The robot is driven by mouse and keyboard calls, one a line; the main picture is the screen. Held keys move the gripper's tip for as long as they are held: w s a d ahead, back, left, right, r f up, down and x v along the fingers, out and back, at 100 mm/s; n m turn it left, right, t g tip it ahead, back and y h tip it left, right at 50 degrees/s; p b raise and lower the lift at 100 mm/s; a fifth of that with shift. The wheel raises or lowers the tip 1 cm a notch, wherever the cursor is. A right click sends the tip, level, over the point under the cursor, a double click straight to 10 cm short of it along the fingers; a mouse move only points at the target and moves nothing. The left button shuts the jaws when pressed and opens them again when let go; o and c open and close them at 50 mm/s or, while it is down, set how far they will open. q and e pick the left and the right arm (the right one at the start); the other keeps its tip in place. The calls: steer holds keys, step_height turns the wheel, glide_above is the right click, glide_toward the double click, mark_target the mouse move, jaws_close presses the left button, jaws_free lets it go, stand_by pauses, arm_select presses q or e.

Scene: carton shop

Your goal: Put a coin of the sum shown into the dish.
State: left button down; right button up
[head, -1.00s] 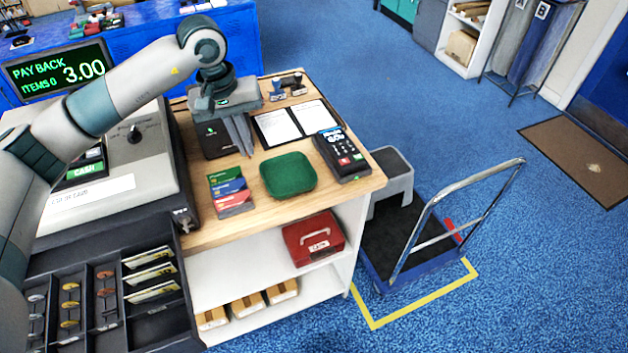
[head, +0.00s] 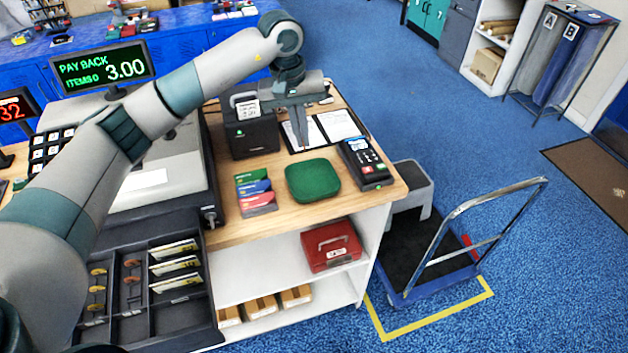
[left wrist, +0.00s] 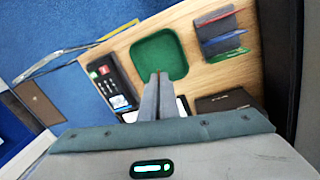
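The green dish (head: 313,180) lies on the wooden counter and looks empty; it also shows in the left wrist view (left wrist: 159,55). The display (head: 104,68) reads PAY BACK 3.00, ITEMS 0. The open cash drawer (head: 150,325) holds gold-coloured coins (head: 97,289) and copper-coloured coins (head: 131,280) in separate columns. My left gripper (head: 300,142) is above the counter behind the dish, fingers pointing down and close together. A small reddish edge, seemingly a copper-coloured coin (left wrist: 157,73), shows between its fingertips in the left wrist view. My right gripper is not in view.
Coloured cards (head: 255,193) lie left of the dish and a card terminal (head: 365,163) stands at its right. A black printer (head: 252,138) and clipboards (head: 338,125) are behind. A red cash box (head: 331,246) sits on the shelf below.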

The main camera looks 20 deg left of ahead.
arm_select(q)
steer(key=shift+f, duration=2.7)
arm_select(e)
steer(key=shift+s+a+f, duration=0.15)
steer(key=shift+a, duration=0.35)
arm_select(q)
steer(key=c, duration=1.9)
jaws_free()
steer(key=shift+c, duration=0.2)
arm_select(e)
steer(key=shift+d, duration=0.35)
arm_select(q)
steer(key=shift+r, duration=0.15)
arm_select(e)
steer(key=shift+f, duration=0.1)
